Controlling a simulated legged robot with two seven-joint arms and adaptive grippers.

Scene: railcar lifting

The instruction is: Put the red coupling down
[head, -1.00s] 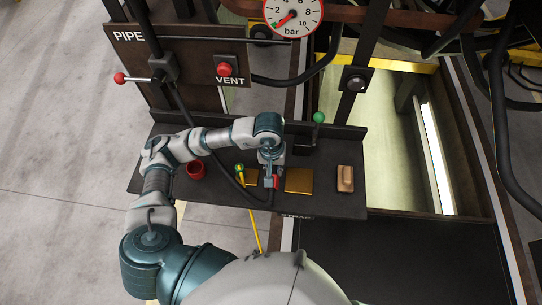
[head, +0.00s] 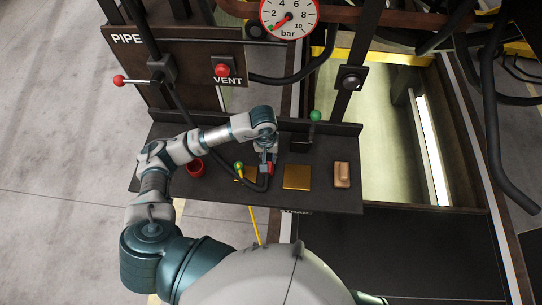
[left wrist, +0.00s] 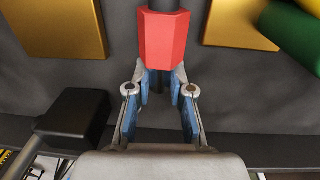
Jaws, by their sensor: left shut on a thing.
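The red coupling (head: 269,168) is at the end of a black hose (head: 262,185) over the dark shelf (head: 330,204). It lies between two gold plates, the right one (head: 297,177) and the left one (head: 250,174), which is partly covered by the hose. My left gripper (head: 267,160) is shut on the coupling. In the left wrist view the red coupling (left wrist: 163,40) shows large at the tips of the blue-padded fingers (left wrist: 161,82). I cannot tell whether it touches the shelf. My right gripper is not in view.
A green-and-yellow coupling (head: 239,168) stands left of my gripper. A red cup (head: 195,168) is farther left and a tan block (head: 341,174) is at the right. A green-knobbed lever (head: 316,116) rises behind. The front right of the shelf is clear.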

